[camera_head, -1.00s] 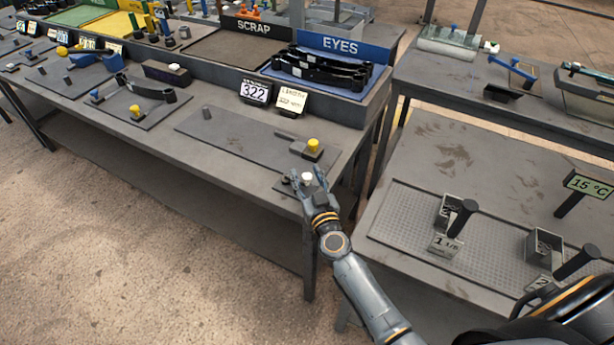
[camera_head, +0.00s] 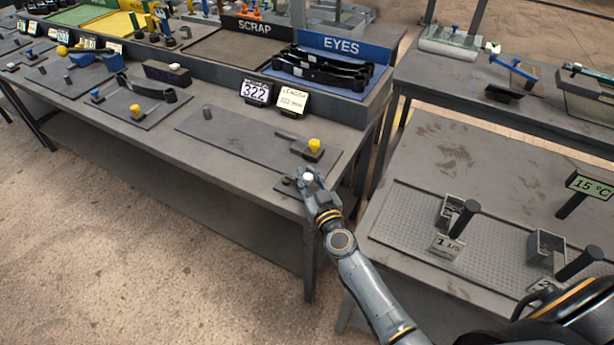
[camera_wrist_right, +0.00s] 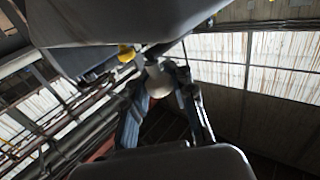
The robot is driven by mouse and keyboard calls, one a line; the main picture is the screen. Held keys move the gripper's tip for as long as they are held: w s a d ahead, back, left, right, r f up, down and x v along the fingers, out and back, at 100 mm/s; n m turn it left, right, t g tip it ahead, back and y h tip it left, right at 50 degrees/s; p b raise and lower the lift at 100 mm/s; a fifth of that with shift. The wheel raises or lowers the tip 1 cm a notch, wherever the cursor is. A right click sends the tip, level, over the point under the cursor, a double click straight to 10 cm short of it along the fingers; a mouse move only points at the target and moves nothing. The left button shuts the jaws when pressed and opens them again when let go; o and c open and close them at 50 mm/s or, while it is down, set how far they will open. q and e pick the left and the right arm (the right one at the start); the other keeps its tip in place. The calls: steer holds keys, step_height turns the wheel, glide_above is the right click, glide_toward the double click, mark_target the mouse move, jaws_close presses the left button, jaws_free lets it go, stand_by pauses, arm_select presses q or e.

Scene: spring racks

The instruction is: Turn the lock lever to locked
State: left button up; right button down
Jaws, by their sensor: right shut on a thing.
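The lock lever has a white knob (camera_head: 308,177) and stands on a small dark base (camera_head: 287,187) at the front right corner of the long grey bench. My right gripper (camera_head: 307,181) is shut on this knob from the front. In the right wrist view the pale knob (camera_wrist_right: 160,79) sits between the two fingers of my right gripper (camera_wrist_right: 163,84). The lever's arm is mostly hidden by the fingers, so I cannot tell which way it is turned. My left gripper is not in view.
A gauge plate with a yellow knob (camera_head: 314,146) lies just behind the lever. A display reading 322 (camera_head: 255,91) and a yellow card (camera_head: 292,100) stand behind it. The blue EYES tray (camera_head: 330,82) holds black springs. A second bench (camera_head: 425,190) stands to the right.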

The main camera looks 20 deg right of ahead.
steer(key=shift+d+f+y, duration=0.1)
steer(key=shift+d+y, duration=0.1)
steer(key=shift+y, duration=0.2)
steer(key=shift+w+d+f+n+y+b, duration=0.15)
steer(key=shift+w+d+n+y+b, duration=0.1)
steer(key=shift+n+y+b, duration=0.5)
steer(key=n+y+b, duration=0.1)
steer(key=b, duration=0.2)
steer(key=w+n+y+b, duration=0.1)
steer(key=y+b, duration=0.1)
steer(key=b, duration=0.1)
steer(key=d+n+g+y+b, duration=0.1)
steer(key=b, duration=0.1)
steer(key=shift+w+b, duration=0.25)
steer(key=shift+b, duration=0.15)
steer(key=shift+w+n+y+b, duration=0.25)
steer(key=shift+y+b, duration=0.3)
steer(key=shift+b, duration=0.5)
steer(key=shift+r+g+y+b, duration=0.2)
steer(key=shift+g+y+b, duration=0.1)
steer(key=shift+b, duration=0.3)
